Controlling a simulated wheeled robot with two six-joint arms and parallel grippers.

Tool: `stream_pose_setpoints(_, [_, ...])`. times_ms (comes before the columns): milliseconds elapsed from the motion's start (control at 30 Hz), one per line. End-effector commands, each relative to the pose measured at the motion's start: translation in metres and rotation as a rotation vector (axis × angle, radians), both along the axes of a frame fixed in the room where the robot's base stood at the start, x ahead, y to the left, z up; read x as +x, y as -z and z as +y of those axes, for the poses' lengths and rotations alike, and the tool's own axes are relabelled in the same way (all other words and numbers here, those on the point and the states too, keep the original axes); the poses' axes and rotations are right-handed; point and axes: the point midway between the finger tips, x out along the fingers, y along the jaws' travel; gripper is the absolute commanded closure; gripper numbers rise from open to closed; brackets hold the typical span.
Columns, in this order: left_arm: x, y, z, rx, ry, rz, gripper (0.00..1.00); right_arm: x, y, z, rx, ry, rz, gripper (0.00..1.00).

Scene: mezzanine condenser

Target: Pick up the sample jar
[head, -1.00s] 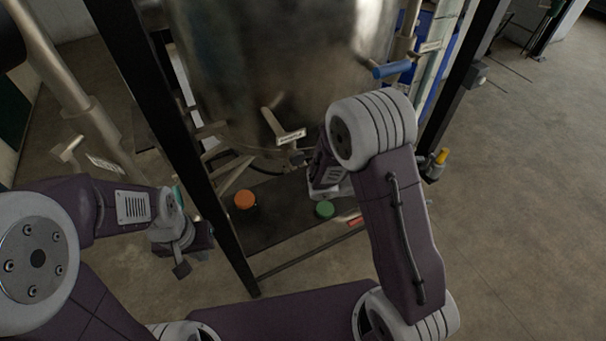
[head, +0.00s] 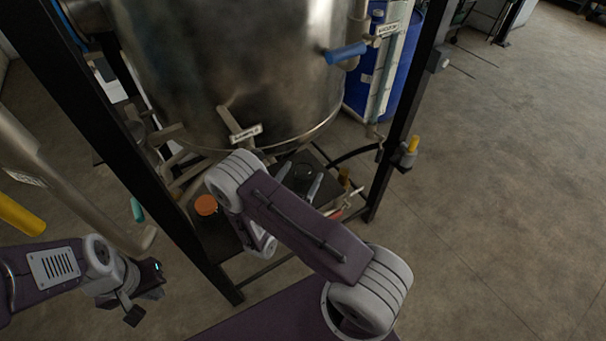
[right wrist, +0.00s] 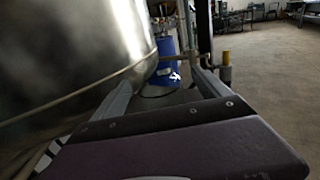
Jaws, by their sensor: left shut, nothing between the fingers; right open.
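A round orange lid (head: 206,205) sits on the dark shelf (head: 217,240) under the steel vessel, left of my right arm. I cannot tell whether it tops the sample jar. A small amber-brown item (head: 344,176) stands at the shelf's right side, beyond my right gripper. My right gripper (head: 300,179) is open over the shelf, its two fingers pointing away. In the right wrist view the gap between its fingers (right wrist: 161,80) looks empty. My left gripper (head: 141,292) is shut and empty, outside the frame at lower left. My right arm hides part of the shelf.
The large steel vessel (head: 225,70) hangs above the shelf, close to my right gripper. A labelled valve handle (head: 240,130) and a blue-handled valve (head: 346,53) stick out from it. Black posts (head: 404,110) flank the shelf. Open floor (head: 500,200) lies right.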

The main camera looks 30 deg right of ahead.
Motion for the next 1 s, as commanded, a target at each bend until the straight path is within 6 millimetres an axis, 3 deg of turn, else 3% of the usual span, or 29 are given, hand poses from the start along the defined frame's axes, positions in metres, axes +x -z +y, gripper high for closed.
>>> stream_pose_setpoints(100, [0.000,-0.002,0.000,0.000,0.000,0.000,1.00,0.003,0.000,-0.004,0.000,0.001,0.000,0.14])
stream_pose_setpoints(367, [0.000,-0.013,0.000,0.000,0.000,0.000,1.00,0.030,0.001,-0.038,0.001,0.003,-0.001,0.14])
stream_pose_setpoints(600, [0.000,-0.012,0.000,0.000,0.000,0.000,1.00,0.034,0.002,-0.040,0.001,0.000,-0.001,0.14])
stream_pose_setpoints(633, [0.000,-0.012,0.000,0.000,0.000,0.000,1.00,0.034,0.002,-0.040,0.001,0.000,-0.001,0.17])
stream_pose_setpoints(800, [0.000,-0.012,0.000,0.000,0.000,0.000,1.00,0.034,0.002,-0.040,0.001,0.000,-0.001,0.64])
stream_pose_setpoints(900, [0.000,-0.012,0.000,0.000,0.000,0.000,1.00,0.034,0.002,-0.040,0.001,0.000,-0.001,0.87])
stream_pose_setpoints(1000, [0.000,-0.012,0.000,0.000,0.000,0.000,1.00,0.034,0.002,-0.040,0.001,0.000,-0.001,0.87])
